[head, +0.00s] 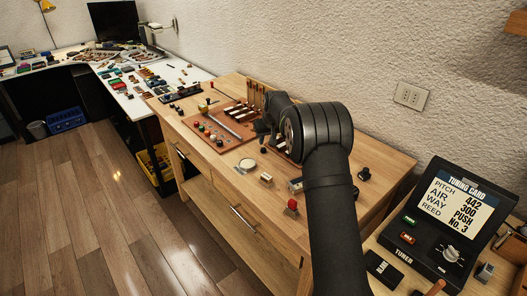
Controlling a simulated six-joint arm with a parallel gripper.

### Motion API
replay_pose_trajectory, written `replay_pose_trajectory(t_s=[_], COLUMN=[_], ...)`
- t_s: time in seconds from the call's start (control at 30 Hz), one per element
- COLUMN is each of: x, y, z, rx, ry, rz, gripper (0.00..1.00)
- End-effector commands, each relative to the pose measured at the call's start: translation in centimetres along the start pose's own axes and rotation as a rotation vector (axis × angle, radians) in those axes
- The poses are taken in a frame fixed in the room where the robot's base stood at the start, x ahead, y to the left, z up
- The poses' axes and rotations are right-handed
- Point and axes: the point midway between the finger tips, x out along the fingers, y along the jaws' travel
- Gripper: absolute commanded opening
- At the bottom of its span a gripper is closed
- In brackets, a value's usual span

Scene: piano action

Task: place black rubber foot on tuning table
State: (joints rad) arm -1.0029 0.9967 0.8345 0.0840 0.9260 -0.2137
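A small black piece (364,174) that may be the black rubber foot stands on the wooden workbench (375,151), right of my arm. The label of the tuner box (454,221) reads "TUNING CARD", and the box stands on a light wooden surface (372,246) at the lower right, which looks like the tuning table. My gripper (264,131) is small and dark over the middle of the workbench, near a red-brown board. My arm hides part of the bench, and I cannot tell whether the fingers are open or hold anything.
A red-brown board (212,140) with colored knobs lies on the bench. A round pale disc (247,164), a small block (266,179) and a red-topped piece (292,206) lie near the front edge. A black box (384,268) lies beside the tuner. A cluttered white desk (137,105) stands behind.

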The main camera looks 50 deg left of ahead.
Motion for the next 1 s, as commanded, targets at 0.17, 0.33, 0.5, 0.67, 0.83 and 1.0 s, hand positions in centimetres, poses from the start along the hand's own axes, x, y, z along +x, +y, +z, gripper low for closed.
replay_pose_trajectory(t_s=[0.17,0.33,0.5,0.67,0.83,1.0], x=[1.2,3.2,5.5,6.3,6.3,6.3], y=[0.0,-0.3,-0.4,-0.3,-0.3,-0.3], z=[-0.1,-0.1,-0.1,-0.2,-0.2,-0.2], rx=[0.0,-0.001,0.0,0.0,0.0,0.0], ry=[0.001,0.0,0.0,0.002,0.003,0.003], rz=[0.0,0.0,0.0,0.001,0.002,0.002], gripper=[0.31,0.31,0.31,0.31,0.31,0.03])
